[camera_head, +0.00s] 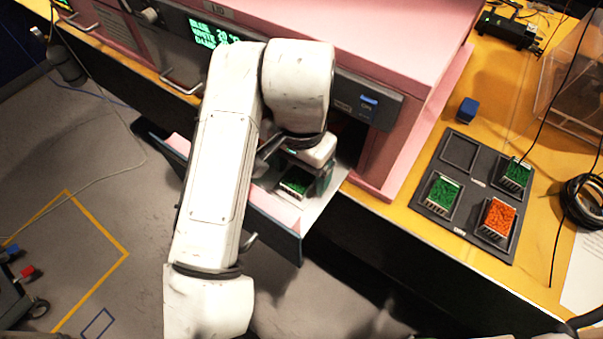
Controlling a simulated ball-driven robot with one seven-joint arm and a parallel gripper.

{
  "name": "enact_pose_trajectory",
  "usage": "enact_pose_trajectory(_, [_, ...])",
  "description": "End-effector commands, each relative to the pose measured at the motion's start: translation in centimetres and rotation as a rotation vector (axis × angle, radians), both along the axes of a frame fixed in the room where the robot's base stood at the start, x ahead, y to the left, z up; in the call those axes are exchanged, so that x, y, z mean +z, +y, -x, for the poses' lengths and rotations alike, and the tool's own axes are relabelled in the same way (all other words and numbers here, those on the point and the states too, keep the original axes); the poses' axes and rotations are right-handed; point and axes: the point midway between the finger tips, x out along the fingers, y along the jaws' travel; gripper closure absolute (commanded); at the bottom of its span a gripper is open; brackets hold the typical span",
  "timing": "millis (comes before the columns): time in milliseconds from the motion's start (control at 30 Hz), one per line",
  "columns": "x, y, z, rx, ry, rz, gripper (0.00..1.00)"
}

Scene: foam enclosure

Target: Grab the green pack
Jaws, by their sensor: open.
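A green pack (295,184) lies in the pulled-out drawer (285,214) of the pink machine. My gripper (299,174) is directly over this pack, its jaws open around or just above it; the exact height gap cannot be told. My arm and gripper hide part of the drawer and of the pack's surroundings. Two more green packs, one at the front left (442,191) and one at the back right (515,173), sit in a dark tray (464,220) on the yellow bench.
The tray also holds an orange pack (497,218) and has an empty slot (459,153) at its back left. A blue block (467,110) stands behind it. The pink machine (410,60) rises close behind my gripper. Black cables (584,200) lie at the right.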

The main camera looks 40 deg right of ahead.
Motion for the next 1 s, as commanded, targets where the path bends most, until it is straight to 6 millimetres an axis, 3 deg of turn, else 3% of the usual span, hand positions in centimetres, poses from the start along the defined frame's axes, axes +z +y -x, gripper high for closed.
enact_pose_trajectory(233, [-0.11, 0.00, 0.01, 0.000, 0.000, 0.000, 0.21])
enact_pose_trajectory(867, [-0.07, 0.00, 0.01, 0.000, 0.000, 0.000, 0.81])
enact_pose_trajectory(1000, [-0.06, 0.00, 0.01, 0.000, 0.000, 0.000, 0.81])
